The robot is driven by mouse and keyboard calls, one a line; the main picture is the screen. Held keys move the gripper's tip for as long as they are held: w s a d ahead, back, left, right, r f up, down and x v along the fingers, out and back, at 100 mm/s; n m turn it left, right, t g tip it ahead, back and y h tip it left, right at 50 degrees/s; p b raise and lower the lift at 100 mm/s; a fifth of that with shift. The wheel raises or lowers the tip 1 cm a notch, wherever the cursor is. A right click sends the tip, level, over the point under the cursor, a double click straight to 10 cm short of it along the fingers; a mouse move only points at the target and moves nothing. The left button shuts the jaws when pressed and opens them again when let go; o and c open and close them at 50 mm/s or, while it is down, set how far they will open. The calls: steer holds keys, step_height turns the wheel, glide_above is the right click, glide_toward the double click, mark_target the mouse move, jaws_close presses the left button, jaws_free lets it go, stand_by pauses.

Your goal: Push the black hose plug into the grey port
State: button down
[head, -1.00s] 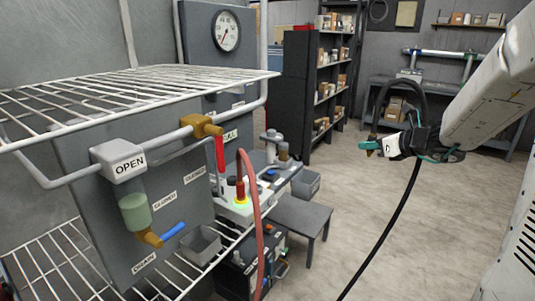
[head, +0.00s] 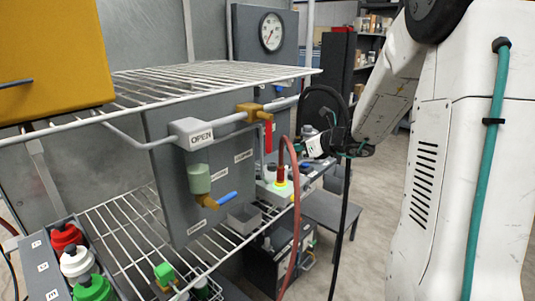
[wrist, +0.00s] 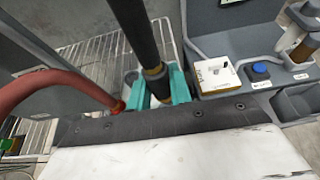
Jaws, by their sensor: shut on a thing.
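My gripper (wrist: 155,88) has teal fingers shut on the black hose plug (wrist: 155,78), whose brass-coloured collar shows between them in the wrist view. The black hose (wrist: 134,30) runs up and away from it. In the head view my gripper (head: 304,147) is beside the upright red hose, above the bench unit; the plug's tip is hidden. The grey port cannot be made out for certain. A white square plate with a small round fitting (wrist: 215,74) lies right of the fingers in the wrist view, apart from the plug.
The red hose (head: 295,220) stands close left of my gripper, plugged in at a yellow-lit ring. A blue cap (wrist: 258,71) is to the right. The wire shelf (head: 200,75) and grey panel (head: 225,165) with valves stand left. Bottles (head: 75,262) stand front left.

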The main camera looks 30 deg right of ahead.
steer(key=shift+a+f, duration=0.35)
steer(key=shift+f, duration=2.8)
steer(key=shift+f, duration=0.4)
steer(key=c, duration=1.2)
jaws_free()
